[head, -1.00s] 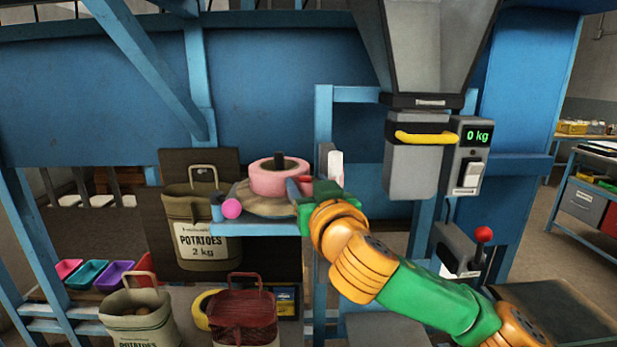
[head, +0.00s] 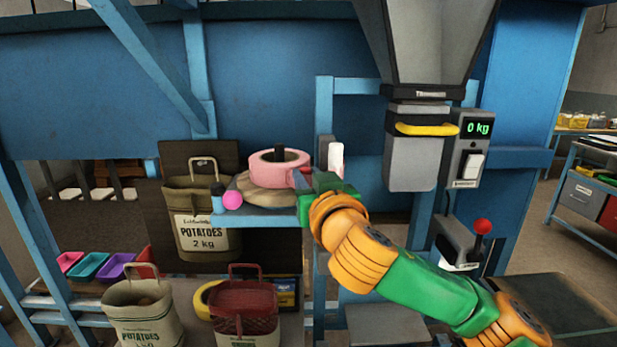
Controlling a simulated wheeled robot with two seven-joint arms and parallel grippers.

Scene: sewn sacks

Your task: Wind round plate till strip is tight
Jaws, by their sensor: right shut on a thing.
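A tan round plate (head: 258,198) lies on the small blue shelf in the middle of the head view. A pink roll of strip (head: 268,178) sits on it around a dark upright post. My right gripper (head: 303,186) comes in from the right and is shut at the plate's right edge, beside the pink roll. Its fingertips are small and partly hidden, so the exact grip is hard to see. I cannot make out how tight the strip is. My left gripper is out of view.
A pink ball (head: 233,200) and a small blue bottle (head: 217,197) stand at the shelf's left end. A white upright piece (head: 336,158) is just behind my right gripper. The hopper spout (head: 412,160) hangs to the right.

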